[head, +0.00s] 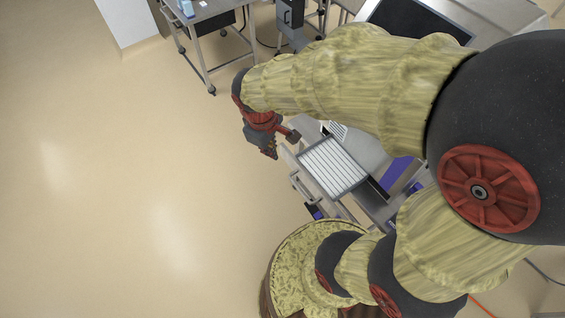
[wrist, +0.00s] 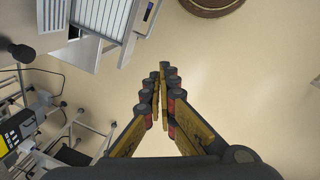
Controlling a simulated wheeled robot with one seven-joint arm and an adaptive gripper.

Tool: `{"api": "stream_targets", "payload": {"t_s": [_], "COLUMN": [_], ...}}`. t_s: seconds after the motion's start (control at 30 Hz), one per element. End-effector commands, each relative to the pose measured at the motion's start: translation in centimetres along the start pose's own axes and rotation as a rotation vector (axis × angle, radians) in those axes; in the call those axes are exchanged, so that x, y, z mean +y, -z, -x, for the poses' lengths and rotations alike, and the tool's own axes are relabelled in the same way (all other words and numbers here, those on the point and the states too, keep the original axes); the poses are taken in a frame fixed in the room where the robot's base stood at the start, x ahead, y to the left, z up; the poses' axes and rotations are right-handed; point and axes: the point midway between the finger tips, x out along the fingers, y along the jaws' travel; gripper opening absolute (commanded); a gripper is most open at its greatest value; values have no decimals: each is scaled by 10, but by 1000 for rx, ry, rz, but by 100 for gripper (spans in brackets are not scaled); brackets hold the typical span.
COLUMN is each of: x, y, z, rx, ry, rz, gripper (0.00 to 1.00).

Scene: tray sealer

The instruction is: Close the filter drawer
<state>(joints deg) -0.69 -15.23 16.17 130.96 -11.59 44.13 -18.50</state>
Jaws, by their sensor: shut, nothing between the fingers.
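The filter drawer (head: 318,180) stands out from the machine, with its white ribbed filter (head: 332,165) showing from above. Its bar handle (head: 299,187) is on the front, at the left side of the drawer in the head view. In the wrist view the filter (wrist: 103,17) shows at the upper left, with the handle (wrist: 153,18) to its right. My gripper (head: 270,154) is in front of the drawer, up beside its far front corner in the head view and apart from the handle. In the wrist view my gripper (wrist: 161,74) is shut and empty, over bare floor.
A metal cart (head: 210,12) with small items stands at the upper left in the head view. A dark panel (head: 415,20) lies on the metal surface at the upper right. My arm hides much of the machine. The floor (head: 110,180) left of the drawer is clear.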

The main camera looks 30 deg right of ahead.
Motion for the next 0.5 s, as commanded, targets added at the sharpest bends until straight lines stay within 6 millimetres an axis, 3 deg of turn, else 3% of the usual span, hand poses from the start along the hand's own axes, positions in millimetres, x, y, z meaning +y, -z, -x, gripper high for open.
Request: {"api": "stream_targets", "payload": {"t_s": [0.03,0.3,0.5], "x": [2,17,24], "y": [4,30,48], "z": [-28,-148,-176], "rx": [-46,-152,-138], "ry": [6,24,13], "rz": [91,752,1078], "gripper": [0,0,0]}}
